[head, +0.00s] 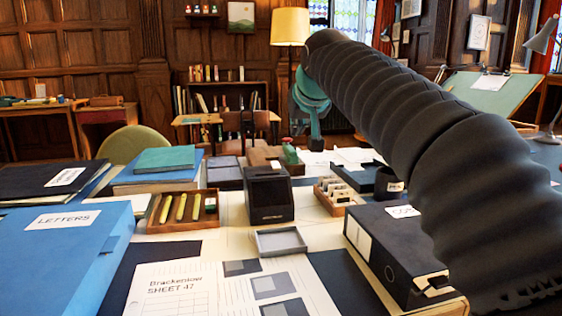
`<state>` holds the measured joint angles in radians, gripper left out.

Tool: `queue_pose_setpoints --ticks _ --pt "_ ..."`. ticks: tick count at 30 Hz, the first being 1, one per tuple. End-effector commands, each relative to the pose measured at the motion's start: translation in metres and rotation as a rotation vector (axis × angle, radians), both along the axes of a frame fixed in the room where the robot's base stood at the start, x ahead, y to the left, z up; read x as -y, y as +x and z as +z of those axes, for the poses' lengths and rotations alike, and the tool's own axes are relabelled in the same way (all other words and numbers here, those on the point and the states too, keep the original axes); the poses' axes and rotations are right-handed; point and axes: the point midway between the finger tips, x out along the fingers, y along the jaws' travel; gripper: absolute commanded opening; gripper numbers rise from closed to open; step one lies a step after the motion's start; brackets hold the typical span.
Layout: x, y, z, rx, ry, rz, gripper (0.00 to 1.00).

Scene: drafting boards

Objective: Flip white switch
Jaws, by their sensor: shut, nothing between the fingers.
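I cannot make out a white switch in the head view. A small black box-like device (268,194) stands upright in the middle of the desk; no switch can be told on it. My arm, in a dark ribbed sleeve, rises from the lower right to the upper middle. A teal part shows below its far end. No gripper fingers can be made out, so my gripper is not seen. My arm hides part of the desk's right side.
A shallow grey tray (280,242) lies before the black device. A wooden tray (155,226) holds yellow items on its left. A blue LETTERS box (60,265) fills the left, a dark box file (400,250) the right. Printed sheets (178,290) lie in front.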

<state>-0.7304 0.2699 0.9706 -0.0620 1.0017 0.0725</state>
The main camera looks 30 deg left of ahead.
Motion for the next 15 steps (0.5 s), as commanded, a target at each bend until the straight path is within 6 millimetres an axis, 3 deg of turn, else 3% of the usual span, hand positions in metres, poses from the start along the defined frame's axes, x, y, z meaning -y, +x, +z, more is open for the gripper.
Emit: queue_pose_setpoints --ticks 1,5,15 --pt "-0.014 -0.001 -0.001 0.006 0.006 0.016 0.00" --pt "-0.031 -0.003 0.002 0.016 0.014 0.034 0.00" --pt "-0.033 -0.003 0.003 0.017 0.017 0.035 0.00"
